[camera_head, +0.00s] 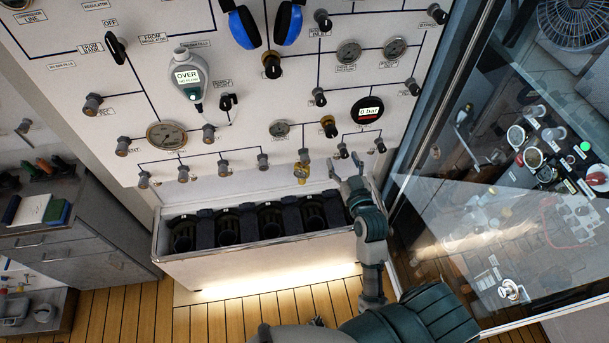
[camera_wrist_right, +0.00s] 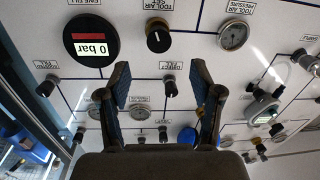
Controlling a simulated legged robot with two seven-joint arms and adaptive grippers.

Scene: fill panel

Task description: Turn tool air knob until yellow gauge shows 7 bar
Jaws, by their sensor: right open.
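The tool air knob, dark with a gold collar, sits on the white panel in the head view (camera_head: 329,126). In the right wrist view the knob (camera_wrist_right: 158,38) shows upside down by its TOOL AIR SET label. The round tool air pressure gauge (camera_head: 280,128) is left of it in the head view and also shows in the wrist view (camera_wrist_right: 233,35). Its needle is too small to read. My right gripper (camera_head: 346,166) is open and empty, below and slightly right of the knob, apart from it. In the wrist view the knob lies beyond the open fingers (camera_wrist_right: 160,67). My left gripper is out of view.
A black digital gauge (camera_head: 367,110) reading 0 bar is right of the knob. Small valve knobs (camera_head: 343,151) and a yellow fitting (camera_head: 302,170) are near my right gripper. A trough with black holders (camera_head: 220,264) lies below the panel. A glass pane (camera_head: 430,150) stands at right.

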